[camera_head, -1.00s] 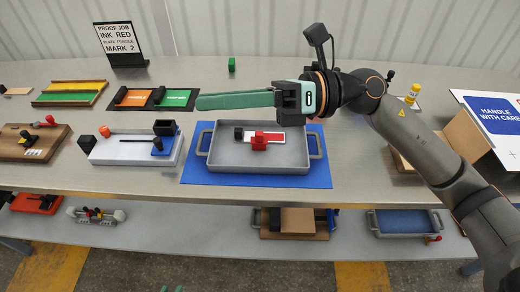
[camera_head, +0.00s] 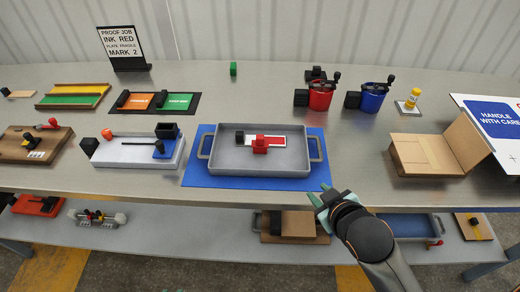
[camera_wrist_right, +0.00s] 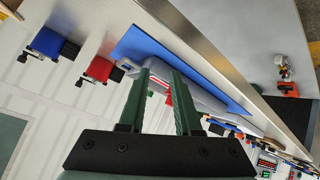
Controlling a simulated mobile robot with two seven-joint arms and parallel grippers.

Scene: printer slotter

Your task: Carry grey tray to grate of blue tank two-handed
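The grey tray (camera_head: 215,155) sits on a blue mat (camera_head: 200,178) at the middle of the table, with a handle at each end. In it lie a white-and-red strip, a red block (camera_head: 260,146) and a small black knob. The blue tank (camera_head: 372,98) stands back right of the tray, with black parts on it; I cannot make out a grate. My right gripper (camera_head: 318,193) is open and empty, just off the tray's front right corner near the table edge. In the right wrist view its fingers (camera_wrist_right: 158,76) are apart, with the tray behind them. My left gripper is not in view.
A red tank (camera_head: 320,96) stands left of the blue one. An open cardboard box (camera_head: 425,155) is at right, a white fixture (camera_head: 125,152) at left. Table between tray and tanks is mostly clear. A lower shelf (camera_head: 190,230) holds more objects.

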